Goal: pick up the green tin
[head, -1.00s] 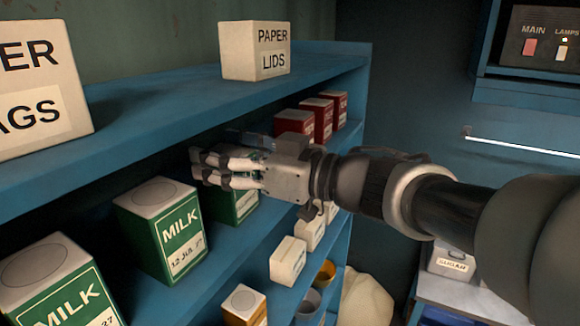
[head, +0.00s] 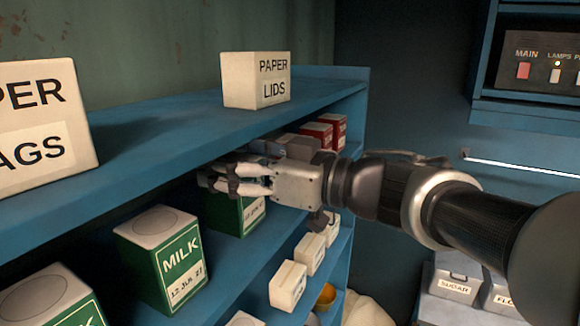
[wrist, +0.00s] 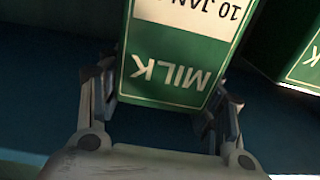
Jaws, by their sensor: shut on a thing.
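A green milk tin (head: 228,212) with a white label is in my gripper (head: 212,182), on the middle shelf, partly hidden behind the fingers. In the wrist view the same tin (wrist: 170,75) appears inverted, reading "MILK" and "10 JAN", with one finger of my gripper (wrist: 160,97) along each side. My gripper is shut on this tin. I cannot tell whether its base is clear of the shelf. A second green tin (head: 170,258), dated 12 JUL 27, stands nearer on the same shelf. A third (head: 50,295) is cut off at lower left.
The upper shelf (head: 160,135) runs close above my gripper and holds a paper lids box (head: 255,80) and another box (head: 45,125). Red tins (head: 325,133) stand farther back. Small white boxes (head: 288,285) are on the shelf below. Another green tin (wrist: 290,50) is close beside in the wrist view.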

